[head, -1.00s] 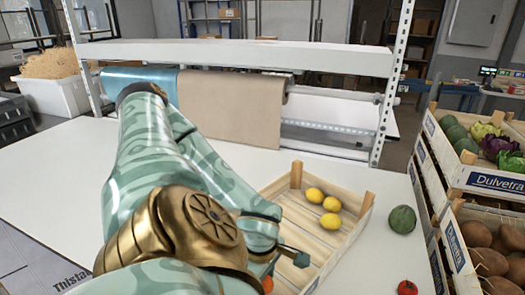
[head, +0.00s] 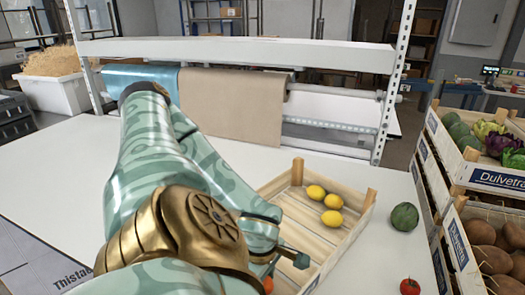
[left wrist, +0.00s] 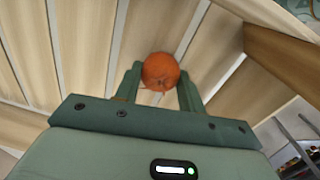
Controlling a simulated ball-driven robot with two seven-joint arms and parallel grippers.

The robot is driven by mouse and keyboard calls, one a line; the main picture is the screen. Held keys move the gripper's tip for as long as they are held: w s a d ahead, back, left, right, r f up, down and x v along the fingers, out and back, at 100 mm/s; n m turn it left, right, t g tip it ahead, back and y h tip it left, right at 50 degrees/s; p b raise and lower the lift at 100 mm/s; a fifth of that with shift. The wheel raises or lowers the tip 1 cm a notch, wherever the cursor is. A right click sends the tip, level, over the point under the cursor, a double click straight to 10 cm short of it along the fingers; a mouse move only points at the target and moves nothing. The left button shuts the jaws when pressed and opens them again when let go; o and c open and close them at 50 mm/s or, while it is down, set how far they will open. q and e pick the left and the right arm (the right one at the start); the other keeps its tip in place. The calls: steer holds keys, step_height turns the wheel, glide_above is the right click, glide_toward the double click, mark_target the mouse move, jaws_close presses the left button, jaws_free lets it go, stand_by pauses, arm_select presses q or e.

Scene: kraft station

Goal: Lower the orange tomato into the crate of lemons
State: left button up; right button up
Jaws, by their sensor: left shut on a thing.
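The orange tomato (left wrist: 161,72) is between the fingers of my left gripper (left wrist: 158,88) in the left wrist view, with crate slats behind it. In the head view only a sliver of the tomato (head: 268,284) shows beside my left gripper (head: 283,262), which is over the near left part of the wooden crate (head: 345,240). The gap between tomato and crate floor cannot be judged. Three lemons (head: 324,198) lie in the crate's far right part. My arm hides the crate's near left side. My right gripper is not in view.
A red tomato (head: 410,286) and a dark green round fruit (head: 404,216) lie on the white table (head: 50,165) right of the crate. Stacked vegetable crates (head: 490,180) stand at the right. A paper-roll rack (head: 240,50) stands behind.

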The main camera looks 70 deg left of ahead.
arm_select(q)
steer(key=shift+f+b, duration=0.65)
steer(key=shift+f, duration=0.15)
stand_by(0.4)
steer(key=o, duration=1.1)
steer(key=shift+c, duration=0.2)
steer(key=shift+r, duration=0.1)
step_height(320, 180, up, 16)
steer(key=p, duration=1.5)
steer(key=shift+s+d+p, duration=0.25)
steer(key=shift+s+p, duration=0.05)
steer(key=shift+p, duration=0.1)
steer(key=shift+r, duration=0.2)
